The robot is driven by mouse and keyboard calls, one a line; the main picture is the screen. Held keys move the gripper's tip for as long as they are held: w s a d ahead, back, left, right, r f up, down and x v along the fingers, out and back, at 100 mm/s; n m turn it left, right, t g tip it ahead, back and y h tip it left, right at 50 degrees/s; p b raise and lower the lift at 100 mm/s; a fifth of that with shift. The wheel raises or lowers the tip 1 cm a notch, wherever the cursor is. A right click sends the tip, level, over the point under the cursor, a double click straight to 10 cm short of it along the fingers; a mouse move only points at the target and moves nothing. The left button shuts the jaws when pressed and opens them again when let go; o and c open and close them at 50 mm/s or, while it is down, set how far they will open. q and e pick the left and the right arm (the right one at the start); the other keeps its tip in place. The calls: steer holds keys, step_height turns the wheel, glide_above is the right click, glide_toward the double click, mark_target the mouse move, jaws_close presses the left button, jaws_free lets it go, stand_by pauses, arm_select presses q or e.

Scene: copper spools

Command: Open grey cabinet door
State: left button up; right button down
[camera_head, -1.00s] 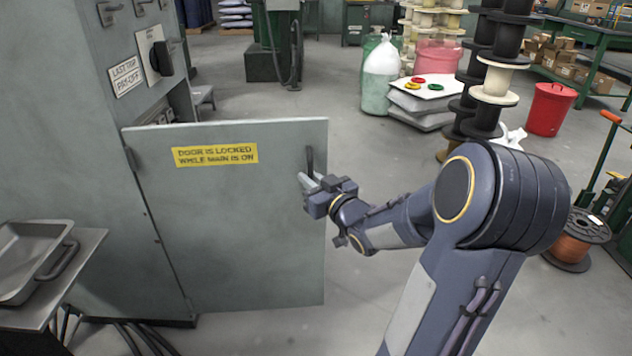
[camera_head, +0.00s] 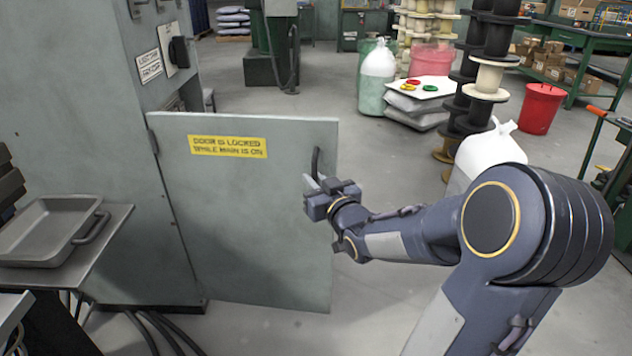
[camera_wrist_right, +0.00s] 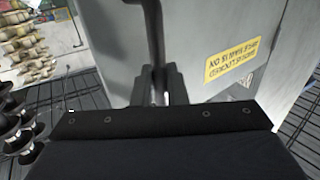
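The grey cabinet (camera_head: 80,110) stands at the left in the head view. Its grey door (camera_head: 245,225), with a yellow label (camera_head: 228,147), stands swung out from the cabinet front, hinged at its left edge. The dark handle (camera_head: 316,162) is near the door's upper right edge. My right gripper (camera_head: 314,187) is at this handle. In the right wrist view the handle (camera_wrist_right: 154,35) runs down between the fingers of my right gripper (camera_wrist_right: 160,86), which look closed around it. The fingertips are partly hidden by the wrist body. My left gripper is not in view.
A metal tray (camera_head: 45,262) lies on a small table (camera_head: 100,235) at the lower left. Cables lie on the floor below the cabinet. Stacked spools (camera_head: 490,75), a red bin (camera_head: 541,108) and a white bag (camera_head: 487,150) stand to the right.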

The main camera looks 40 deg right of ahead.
steer(key=c, duration=1.5)
jaws_free()
steer(key=shift+w+a, duration=0.15)
steer(key=shift+c, duration=0.2)
steer(key=p+v, duration=0.1)
steer(key=v, duration=0.7)
steer(key=shift+p, duration=0.4)
